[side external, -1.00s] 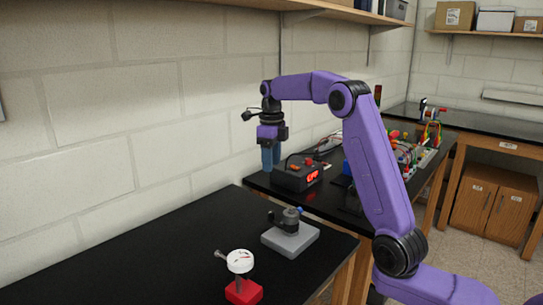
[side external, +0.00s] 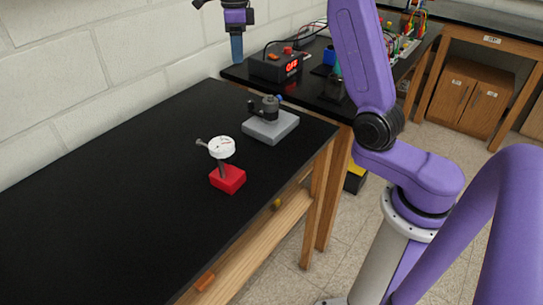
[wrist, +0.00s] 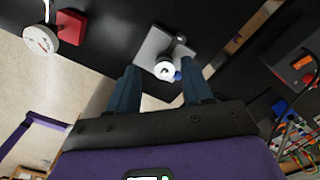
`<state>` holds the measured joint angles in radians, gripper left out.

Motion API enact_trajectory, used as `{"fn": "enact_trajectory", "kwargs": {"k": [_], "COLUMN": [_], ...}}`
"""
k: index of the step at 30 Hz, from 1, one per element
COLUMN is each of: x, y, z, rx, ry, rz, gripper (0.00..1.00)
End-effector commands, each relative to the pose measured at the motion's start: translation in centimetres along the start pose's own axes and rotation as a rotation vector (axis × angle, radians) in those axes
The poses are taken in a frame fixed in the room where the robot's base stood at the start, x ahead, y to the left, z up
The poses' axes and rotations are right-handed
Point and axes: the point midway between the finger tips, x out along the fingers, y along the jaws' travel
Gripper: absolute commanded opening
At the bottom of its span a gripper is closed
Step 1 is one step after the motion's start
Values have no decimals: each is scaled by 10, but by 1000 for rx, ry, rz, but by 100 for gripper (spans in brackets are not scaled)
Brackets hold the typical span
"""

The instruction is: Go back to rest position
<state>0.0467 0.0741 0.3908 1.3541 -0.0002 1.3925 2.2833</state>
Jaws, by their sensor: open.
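My gripper (side external: 236,50) hangs at the top left of the side view with its blue fingers pointing down, in the air in front of the block wall. In the wrist view its two fingers (wrist: 160,92) are apart and nothing is held between them. The upper part of the wrist is cut off by the top edge of the side view.
A black bench (side external: 90,200) carries a dial gauge (side external: 221,147) on a red base and a dark fixture on a grey block (side external: 271,127). The air around the gripper looks clear.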

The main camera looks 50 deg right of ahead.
Motion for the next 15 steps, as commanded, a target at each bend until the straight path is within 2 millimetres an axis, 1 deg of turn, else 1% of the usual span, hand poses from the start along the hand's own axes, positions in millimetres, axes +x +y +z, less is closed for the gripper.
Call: {"fn": "enact_trajectory", "kwargs": {"k": [1, 7, 11, 15], "x": [0, 5, 10, 15], "y": [14, 65, 100, 136], "z": [5, 15, 15, 7], "rx": [-112, -554, -841, -1151], "ry": [-1, -3, -5, -7], "rz": [-1, -3, -5, -7], "gripper": [50, 50, 50, 50]}}
